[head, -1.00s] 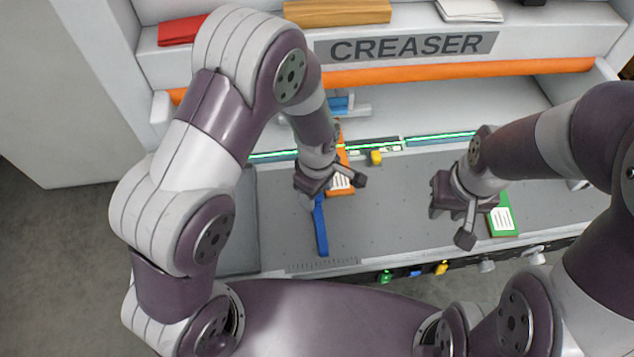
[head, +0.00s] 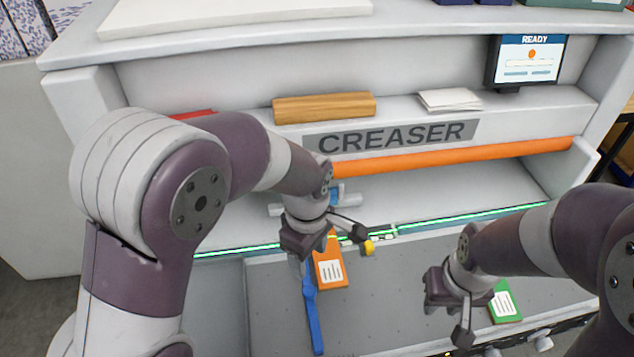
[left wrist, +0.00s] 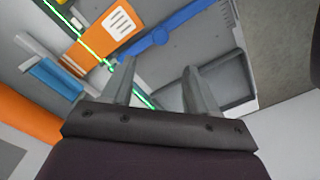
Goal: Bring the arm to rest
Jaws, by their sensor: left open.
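My left gripper (head: 328,250) is open and empty, its two fingers spread apart in the left wrist view (left wrist: 158,72). In the head view it hangs in front of the creaser's bed, beside the orange card (head: 331,270) with a white label. The orange card also shows at upper left in the left wrist view (left wrist: 92,42). A blue bar-shaped tool (head: 313,318) lies just left of the orange card, its upper end partly covered by the gripper. My right gripper (head: 449,318) appears open, with its fingers apart, left of a green card (head: 505,306).
The grey bed (head: 390,318) has free room between the cards. An orange roller (head: 460,156), a wooden block (head: 325,107), white sheets (head: 449,99) and a lit screen (head: 526,61) are farther back. A yellow knob (head: 368,248) sits near the left gripper.

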